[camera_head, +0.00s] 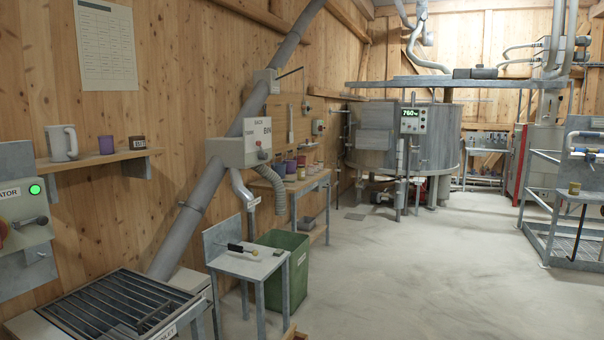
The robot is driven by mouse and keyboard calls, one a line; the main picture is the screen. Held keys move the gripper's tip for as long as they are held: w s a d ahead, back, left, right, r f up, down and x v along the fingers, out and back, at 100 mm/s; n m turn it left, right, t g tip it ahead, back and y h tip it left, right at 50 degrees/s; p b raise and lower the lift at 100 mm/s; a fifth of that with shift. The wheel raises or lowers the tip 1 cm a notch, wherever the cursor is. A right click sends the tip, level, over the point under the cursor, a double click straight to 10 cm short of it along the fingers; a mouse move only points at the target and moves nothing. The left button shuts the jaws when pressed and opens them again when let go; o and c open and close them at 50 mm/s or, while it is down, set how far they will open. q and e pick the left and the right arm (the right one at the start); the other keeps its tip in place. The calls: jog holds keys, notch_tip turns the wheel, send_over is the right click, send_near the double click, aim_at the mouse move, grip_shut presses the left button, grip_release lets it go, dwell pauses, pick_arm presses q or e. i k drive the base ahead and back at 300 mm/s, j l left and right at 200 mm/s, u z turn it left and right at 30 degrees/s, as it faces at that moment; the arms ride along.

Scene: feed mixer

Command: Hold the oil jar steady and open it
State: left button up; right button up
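A small yellowish jar (574,188) stands upright on a grey metal stand at the right side of the head view. Another small yellowish container (301,173) stands on the wall bench (292,187) in the middle distance. Both are far off and small. I cannot tell which one is the oil jar, or whether either lid is on. Neither of my grippers shows in this view, and nothing is seen touching either jar.
A slatted grate (110,305), a small metal table (247,262) and a green bin (285,265) stand along the left wall. A wide tank (435,140) stands at the back. Metal railings (560,235) bound the right side. The concrete floor (400,270) between is clear.

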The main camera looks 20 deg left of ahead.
aim_at(301, 171)
jog(key=i, duration=2.05)
jog(key=i+u, duration=0.1)
jog(key=i, duration=0.8)
jog(key=i+l+u, duration=0.1)
jog(key=i, duration=0.8)
jog(key=i+l+u, duration=0.1)
jog(key=i, duration=0.8)
jog(key=i+u, duration=0.25)
jog(key=i, duration=0.4)
jog(key=i+u, duration=0.25)
jog(key=i, duration=0.4)
jog(key=i+l+u, duration=0.3)
jog(key=i, duration=0.35)
